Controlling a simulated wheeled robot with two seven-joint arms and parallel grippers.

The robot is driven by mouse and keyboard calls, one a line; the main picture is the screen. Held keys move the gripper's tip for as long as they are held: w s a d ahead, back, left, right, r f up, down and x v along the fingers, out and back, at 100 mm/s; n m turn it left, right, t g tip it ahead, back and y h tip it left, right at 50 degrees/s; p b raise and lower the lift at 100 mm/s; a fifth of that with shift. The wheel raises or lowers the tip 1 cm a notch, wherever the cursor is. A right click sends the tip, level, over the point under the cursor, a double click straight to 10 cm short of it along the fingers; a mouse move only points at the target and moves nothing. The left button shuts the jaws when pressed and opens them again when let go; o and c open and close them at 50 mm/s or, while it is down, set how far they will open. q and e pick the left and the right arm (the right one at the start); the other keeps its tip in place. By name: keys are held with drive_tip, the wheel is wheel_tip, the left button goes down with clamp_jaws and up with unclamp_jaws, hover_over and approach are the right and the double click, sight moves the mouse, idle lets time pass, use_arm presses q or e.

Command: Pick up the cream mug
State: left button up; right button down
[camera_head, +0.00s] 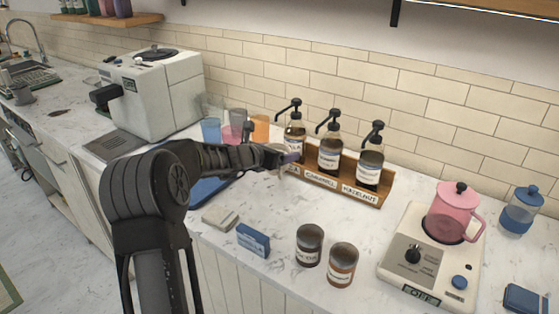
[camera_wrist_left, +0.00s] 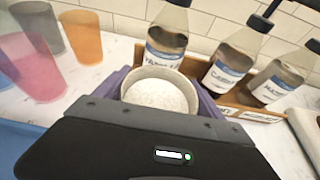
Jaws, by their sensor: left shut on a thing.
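The cream mug (camera_wrist_left: 160,91) shows in the left wrist view between the purple fingers of my left gripper (camera_wrist_left: 160,97), with its open top and pale inside facing the camera. The gripper is shut on it. In the head view my left gripper (camera_head: 288,160) is at the left end of the syrup rack, and the arm and gripper hide most of the mug there. I cannot tell whether the mug touches the counter. My right gripper is not in view.
Syrup bottles (camera_head: 330,154) stand in a wooden rack (camera_head: 372,197) close by. Coloured cups (camera_head: 211,130) stand behind my arm. Two jars (camera_head: 309,245), a blue box (camera_head: 253,240) and a scale with a pink pot (camera_head: 455,212) are nearer the front and right.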

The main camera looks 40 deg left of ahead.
use_arm(q)
wheel_tip(320, 180, up, 6)
drive_tip(key=shift+p, duration=0.75)
